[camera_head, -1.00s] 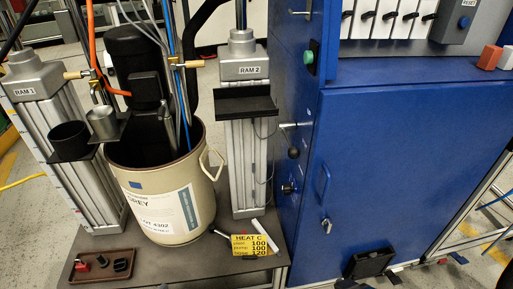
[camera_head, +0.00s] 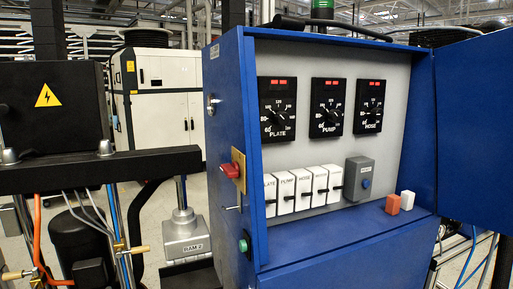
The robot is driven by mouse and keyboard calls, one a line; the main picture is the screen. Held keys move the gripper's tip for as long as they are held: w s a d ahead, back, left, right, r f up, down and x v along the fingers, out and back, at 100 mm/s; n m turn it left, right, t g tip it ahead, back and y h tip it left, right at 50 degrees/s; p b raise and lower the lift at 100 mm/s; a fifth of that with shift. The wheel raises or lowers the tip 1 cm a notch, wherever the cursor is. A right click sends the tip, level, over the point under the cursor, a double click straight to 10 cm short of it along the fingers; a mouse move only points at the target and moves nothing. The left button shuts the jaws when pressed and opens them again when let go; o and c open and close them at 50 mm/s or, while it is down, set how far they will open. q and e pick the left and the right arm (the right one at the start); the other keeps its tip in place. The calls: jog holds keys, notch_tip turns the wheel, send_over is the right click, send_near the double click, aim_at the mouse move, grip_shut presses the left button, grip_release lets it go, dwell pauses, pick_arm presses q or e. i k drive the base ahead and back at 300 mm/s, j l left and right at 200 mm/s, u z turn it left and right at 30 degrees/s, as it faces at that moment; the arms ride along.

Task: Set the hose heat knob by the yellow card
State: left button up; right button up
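The hose heat knob (camera_head: 369,114) is a black dial on a black plate, rightmost of three on the grey panel inside the blue cabinet. Two red lights show above its scale. Its exact setting is too small to read. The pump knob (camera_head: 327,115) and plate knob (camera_head: 276,115) are to its left. The yellow card is outside the view now; the earlier frame shows it at the foot of RAM 2, reading plate 100, pump 100, hose 120. Neither of my grippers is in view.
Below the dials is a row of white switches (camera_head: 302,190), with a grey reset box (camera_head: 358,179) beside them. A red rotary switch (camera_head: 232,170) is on the cabinet's left side. The open blue door (camera_head: 475,125) stands at the right. Red and white blocks (camera_head: 393,204) sit on the ledge.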

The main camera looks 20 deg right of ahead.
aim_at(376, 113)
jog(key=z, duration=1.25)
